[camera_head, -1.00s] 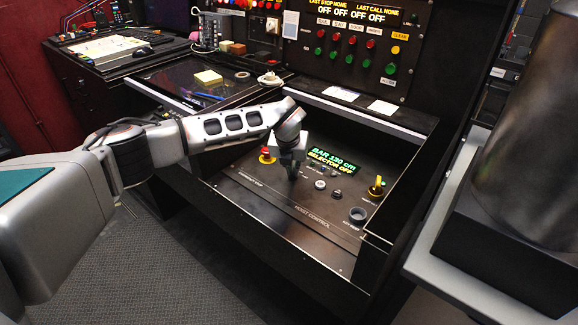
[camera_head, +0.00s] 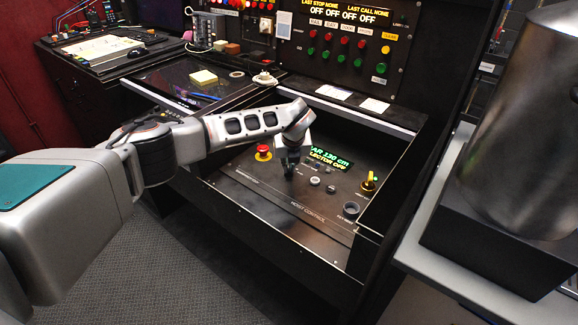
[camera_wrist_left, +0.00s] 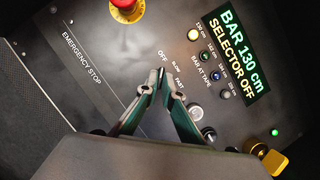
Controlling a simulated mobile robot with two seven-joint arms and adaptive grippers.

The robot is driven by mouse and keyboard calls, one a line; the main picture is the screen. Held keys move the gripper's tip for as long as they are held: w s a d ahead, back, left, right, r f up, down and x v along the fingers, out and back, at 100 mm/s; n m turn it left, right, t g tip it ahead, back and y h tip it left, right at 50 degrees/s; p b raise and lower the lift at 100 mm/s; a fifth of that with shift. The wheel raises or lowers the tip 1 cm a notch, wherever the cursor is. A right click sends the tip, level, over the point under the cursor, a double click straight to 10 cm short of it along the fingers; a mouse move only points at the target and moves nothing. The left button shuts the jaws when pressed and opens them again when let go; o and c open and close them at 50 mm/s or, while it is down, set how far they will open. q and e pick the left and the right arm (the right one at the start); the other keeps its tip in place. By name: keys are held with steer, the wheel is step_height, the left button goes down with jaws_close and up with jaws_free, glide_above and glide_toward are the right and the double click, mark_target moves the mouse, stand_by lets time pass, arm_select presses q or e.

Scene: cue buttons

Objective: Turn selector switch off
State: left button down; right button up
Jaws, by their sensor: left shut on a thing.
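The selector switch is on the sloped black panel, at the OFF, SLOW, FAST labels (camera_wrist_left: 172,68) in the left wrist view. My left gripper (camera_wrist_left: 158,84) has its fingertips together at those labels, shut on the switch knob, which the fingers almost wholly hide. In the head view the left gripper (camera_head: 289,170) points down onto the panel. The green display (camera_wrist_left: 234,55) reads "BAR 130 cm" and "SELECTOR OFF". It also shows in the head view (camera_head: 330,160), its left end covered by my wrist. My right gripper is not in view.
A red emergency stop (camera_wrist_left: 127,8) on a yellow base sits near the fingers. Panel side walls bound the recess. A metal cylinder (camera_head: 520,120) stands at the right.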

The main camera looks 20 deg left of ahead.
arm_select(q)
steer(key=shift+s+f, duration=0.1)
steer(key=shift+f, duration=0.1)
steer(key=c, duration=2.2)
jaws_free()
steer(key=shift+c, duration=0.2)
steer(key=shift+r, duration=0.1)
steer(key=shift+d+r, duration=0.1)
steer(key=shift+r, duration=0.45)
steer(key=v, duration=1.1)
steer(key=shift+s+f, duration=0.1)
